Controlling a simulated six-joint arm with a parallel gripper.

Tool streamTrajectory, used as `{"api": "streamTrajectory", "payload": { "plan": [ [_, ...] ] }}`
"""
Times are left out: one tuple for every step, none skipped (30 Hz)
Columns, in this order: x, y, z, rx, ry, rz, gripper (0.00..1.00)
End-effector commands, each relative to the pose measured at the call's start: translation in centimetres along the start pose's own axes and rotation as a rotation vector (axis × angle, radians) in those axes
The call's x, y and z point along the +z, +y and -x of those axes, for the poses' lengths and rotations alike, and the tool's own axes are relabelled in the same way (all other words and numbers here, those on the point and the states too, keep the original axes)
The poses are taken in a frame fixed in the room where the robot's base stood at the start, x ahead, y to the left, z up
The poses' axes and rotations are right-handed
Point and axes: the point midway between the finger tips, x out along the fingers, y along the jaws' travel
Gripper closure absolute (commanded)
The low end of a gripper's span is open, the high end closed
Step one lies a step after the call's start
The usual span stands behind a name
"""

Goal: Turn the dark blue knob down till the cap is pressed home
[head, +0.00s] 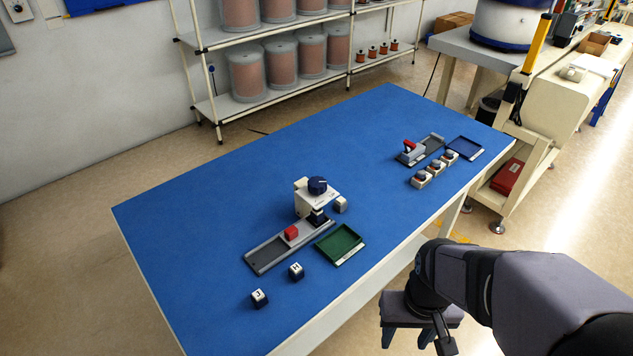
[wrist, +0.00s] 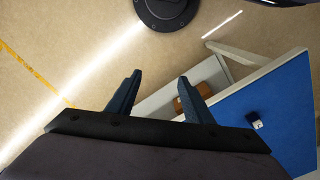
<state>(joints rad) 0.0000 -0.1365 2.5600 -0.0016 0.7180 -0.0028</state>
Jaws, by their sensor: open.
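The dark blue knob (head: 317,185) sits on top of a white press-like fixture (head: 304,199) on the blue table in the head view. Below it is a dark pressing part (head: 317,217) over a grey track (head: 268,252). A red block (head: 291,232) sits on the track beside the press. I cannot make out a cap under the press at this size. My gripper (head: 408,338) is off the table's front edge, well apart from the knob. In the wrist view my gripper (wrist: 158,95) is open and empty, with floor and the table's corner beyond it.
A green tray (head: 340,245) lies right of the track. Two marked cubes (head: 259,297) stand in front. A small white-grey block (head: 341,204) is beside the press. The table's left half is clear.

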Motion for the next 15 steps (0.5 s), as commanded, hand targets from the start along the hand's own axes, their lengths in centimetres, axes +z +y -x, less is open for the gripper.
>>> {"api": "streamTrajectory", "payload": {
  "plan": [
    [0.0,0.0,0.0,0.000,0.000,0.000,0.44],
    [-0.1,0.0,0.0,0.000,0.001,0.000,0.39],
    [-0.2,-0.1,-0.1,-0.001,0.006,0.002,0.39],
    [-0.5,-0.1,-0.2,-0.002,0.012,0.004,0.39],
    [-0.8,-0.2,-0.3,-0.003,0.021,0.006,0.39],
    [-1.5,-0.4,-0.5,-0.005,0.040,0.011,0.39],
    [-2.1,-0.6,-0.6,-0.008,0.058,0.015,0.39],
    [-3.0,-0.8,-0.8,-0.011,0.081,0.019,0.39],
    [-4.2,-1.2,-1.1,-0.015,0.116,0.027,0.39],
    [-5.4,-1.5,-1.3,-0.019,0.150,0.034,0.39],
    [-6.7,-1.9,-1.5,-0.023,0.186,0.042,0.39],
    [-8.7,-2.5,-1.7,-0.030,0.242,0.052,0.39],
    [-10.2,-3.0,-1.9,-0.035,0.288,0.061,0.39],
    [-11.9,-3.6,-2.0,-0.040,0.337,0.071,0.39],
    [-14.2,-4.4,-2.0,-0.047,0.406,0.082,0.39]
  ]
}}
